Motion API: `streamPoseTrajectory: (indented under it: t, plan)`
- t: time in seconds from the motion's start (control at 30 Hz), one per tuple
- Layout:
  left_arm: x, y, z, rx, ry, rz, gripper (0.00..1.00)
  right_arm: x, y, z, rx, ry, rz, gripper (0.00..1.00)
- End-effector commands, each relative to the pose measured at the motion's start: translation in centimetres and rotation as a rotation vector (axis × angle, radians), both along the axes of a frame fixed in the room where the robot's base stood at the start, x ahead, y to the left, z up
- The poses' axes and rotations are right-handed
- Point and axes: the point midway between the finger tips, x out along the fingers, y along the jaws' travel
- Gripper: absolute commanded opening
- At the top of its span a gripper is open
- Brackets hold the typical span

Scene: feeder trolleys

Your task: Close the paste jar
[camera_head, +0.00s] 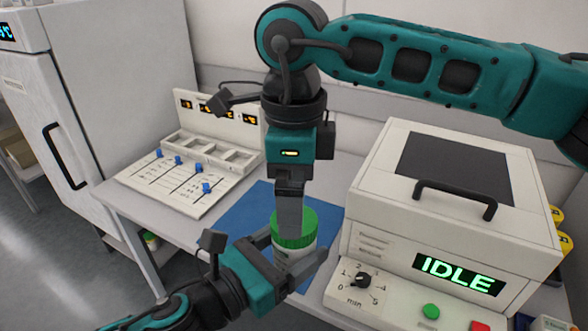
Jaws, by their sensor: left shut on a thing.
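The paste jar (298,252) is a white jar standing upright on the blue mat. A green ribbed lid (308,229) sits at its top; I cannot tell if it is screwed down. My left gripper (290,257) comes from the lower left and is shut on the jar's body, one finger on each side. My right gripper (290,212) points straight down from above, with its fingertips at the lid. Its fingers are seen edge-on and cover part of the lid, so I cannot tell whether they grip it.
A white machine (395,235) with a dark handle and an "IDLE" display stands close on the right. A panel with blue sliders and trays (190,175) lies at the back left. The blue mat (240,212) has bare room left of the jar. A white cabinet (110,90) stands far left.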

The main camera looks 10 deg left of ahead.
Motion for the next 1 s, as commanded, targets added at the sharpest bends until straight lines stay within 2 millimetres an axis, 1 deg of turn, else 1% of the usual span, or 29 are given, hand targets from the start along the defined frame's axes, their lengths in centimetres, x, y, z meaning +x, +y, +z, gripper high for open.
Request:
streamPoseTrajectory:
  t: [0.03, 0.1, 0.3, 0.43, 0.67, 1.0]
  plan:
    - [0.0, 0.0, 0.1, -0.001, -0.003, -0.001, 0.0, 0.0, 0.0, -0.9, -0.001, 0.001, 0.0, 0.96]
    - [0.0, 0.0, 0.1, -0.001, -0.003, -0.001, 0.0, -0.1, 0.0, -1.9, 0.0, 0.003, 0.001, 0.96]
    - [0.0, 0.0, 0.2, -0.001, -0.003, -0.001, 0.0, 0.0, 0.0, -3.9, 0.001, 0.001, 0.0, 0.96]
    - [0.0, 0.0, 0.1, -0.001, -0.003, -0.001, 0.0, 0.0, 0.0, -4.3, 0.0, -0.001, 0.0, 0.96]
    - [0.0, 0.0, 0.1, -0.001, -0.003, -0.001, 0.0, 0.0, 0.0, -4.3, 0.0, -0.001, 0.0, 0.96]
    - [0.0, 0.0, 0.1, -0.001, -0.003, -0.001, 0.0, 0.0, 0.0, -4.3, 0.0, -0.001, 0.0, 0.64]
